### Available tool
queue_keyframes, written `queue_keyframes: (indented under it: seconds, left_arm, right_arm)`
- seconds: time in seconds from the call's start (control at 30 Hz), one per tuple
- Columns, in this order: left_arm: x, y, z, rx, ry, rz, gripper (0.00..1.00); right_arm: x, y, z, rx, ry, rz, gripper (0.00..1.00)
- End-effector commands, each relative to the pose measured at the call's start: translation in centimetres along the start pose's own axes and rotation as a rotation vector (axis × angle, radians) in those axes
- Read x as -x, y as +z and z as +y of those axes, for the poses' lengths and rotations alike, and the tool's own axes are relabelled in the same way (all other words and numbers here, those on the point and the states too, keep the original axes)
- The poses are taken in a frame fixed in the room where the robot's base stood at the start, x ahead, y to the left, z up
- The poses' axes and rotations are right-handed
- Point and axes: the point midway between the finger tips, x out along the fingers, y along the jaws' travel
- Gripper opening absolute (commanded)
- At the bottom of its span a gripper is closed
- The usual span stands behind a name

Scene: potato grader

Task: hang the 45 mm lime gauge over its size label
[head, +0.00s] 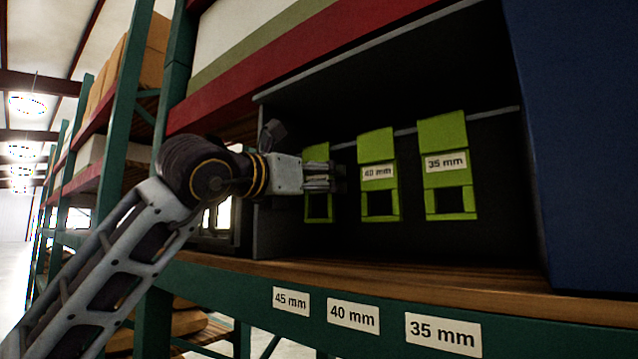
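Three lime gauges hang in a row along a grey rail inside a dark open-fronted box. The leftmost gauge (318,152) has its printed size hidden behind my gripper; its top flap and lower square opening show. The middle gauge (376,143) reads 40 mm and the right one (442,133) reads 35 mm. My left gripper (338,178) reaches in from the left, its fingers level across the middle of the leftmost gauge. Whether they grip it or only pass in front is unclear. The 45 mm label (291,301) is on the green shelf beam below. My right gripper is out of view.
The 40 mm label (353,315) and 35 mm label (443,333) are also on the beam (245,292). A bare wooden shelf edge (400,280) runs below the box (278,225). A blue panel (580,140) closes off the right side. A green rack post (172,80) stands at left.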

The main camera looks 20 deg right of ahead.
Motion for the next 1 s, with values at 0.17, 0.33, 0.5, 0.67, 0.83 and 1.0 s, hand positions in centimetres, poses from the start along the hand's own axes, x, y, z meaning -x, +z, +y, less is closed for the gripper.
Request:
queue_keyframes:
  seconds: [0.17,0.33,0.5,0.67,0.83,1.0]
  left_arm:
    - [1.8,0.0,0.1,-0.001,0.001,-0.001,0.81]
    - [3.9,0.0,0.1,-0.001,0.001,-0.002,0.81]
    - [6.0,0.0,0.1,0.0,0.001,-0.002,0.81]
    - [8.0,-0.1,0.0,-0.001,0.001,-0.001,0.81]
    - [9.7,0.0,0.1,-0.001,0.001,-0.001,0.81]
    - [10.5,-0.1,0.0,0.0,0.0,0.0,0.81]
  right_arm:
    - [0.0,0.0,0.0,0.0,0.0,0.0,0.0]
    - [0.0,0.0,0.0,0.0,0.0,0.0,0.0]
    - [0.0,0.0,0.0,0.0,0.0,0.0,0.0]
    - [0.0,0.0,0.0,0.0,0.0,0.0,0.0]
    - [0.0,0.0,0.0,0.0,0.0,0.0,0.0]
    - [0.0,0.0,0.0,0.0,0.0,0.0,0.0]
